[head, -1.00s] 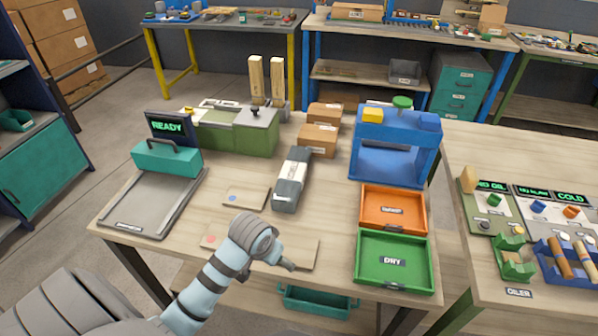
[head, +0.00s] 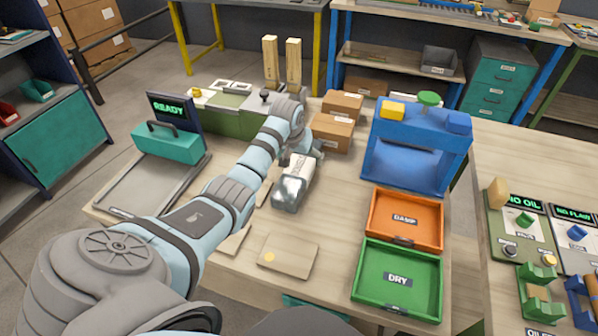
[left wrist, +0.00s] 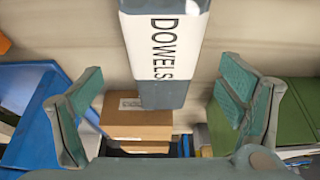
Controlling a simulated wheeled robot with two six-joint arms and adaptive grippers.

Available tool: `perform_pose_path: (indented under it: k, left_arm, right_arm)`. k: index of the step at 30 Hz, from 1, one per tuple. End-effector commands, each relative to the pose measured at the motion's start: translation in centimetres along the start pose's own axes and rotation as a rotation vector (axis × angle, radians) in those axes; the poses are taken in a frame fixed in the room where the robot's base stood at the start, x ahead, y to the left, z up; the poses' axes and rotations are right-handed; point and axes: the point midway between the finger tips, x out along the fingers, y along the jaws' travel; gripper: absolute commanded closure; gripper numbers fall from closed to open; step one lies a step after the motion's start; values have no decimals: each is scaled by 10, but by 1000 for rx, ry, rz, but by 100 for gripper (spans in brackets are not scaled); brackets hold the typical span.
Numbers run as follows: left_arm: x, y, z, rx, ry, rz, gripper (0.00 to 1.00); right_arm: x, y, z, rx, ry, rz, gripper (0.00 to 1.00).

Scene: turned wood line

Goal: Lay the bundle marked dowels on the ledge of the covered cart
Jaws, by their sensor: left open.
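The bundle marked dowels (head: 292,188), a grey and white wrapped block, lies on the wooden bench. My left gripper (head: 300,157) is over its far end in the head view, partly hidden by my own wrist. In the left wrist view the bundle (left wrist: 163,50) shows its DOWELS label, and its near end comes between the two spread green-padded fingers of the left gripper (left wrist: 162,85). There are gaps on both sides, so the gripper is open and not holding it. I see no covered cart or ledge. My right gripper is not in view.
Cardboard boxes (head: 333,132) stand just beyond the bundle, and a blue frame (head: 370,165) stands to its right. Orange (head: 376,220) and green (head: 362,270) trays sit at the right. A teal case (head: 168,145) stands at the left. Bare bench lies right of the bundle.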

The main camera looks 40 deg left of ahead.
Motion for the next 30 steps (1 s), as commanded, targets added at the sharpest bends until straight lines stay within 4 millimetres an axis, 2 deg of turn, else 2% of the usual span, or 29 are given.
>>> perform_pose_path:
  k: [4,6,9,14,27,29,30]
  left_arm:
    - [30,-5,12,-2,-5,-2,12]
    - [42,-5,12,-3,-3,-1,12]
    - [48,-5,11,-2,-1,-3,12]
    - [46,-5,10,-2,0,-3,12]
    - [46,-5,10,-2,-1,-2,82]
    - [45,-5,10,-2,1,-2,92]
    - [45,-5,10,-2,1,-2,93]
  right_arm:
    - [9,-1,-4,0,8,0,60]
    - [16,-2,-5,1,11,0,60]
    - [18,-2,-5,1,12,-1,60]
    - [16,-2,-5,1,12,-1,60]
    - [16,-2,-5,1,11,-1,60]
    - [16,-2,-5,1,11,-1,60]
    - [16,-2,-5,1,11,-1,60]
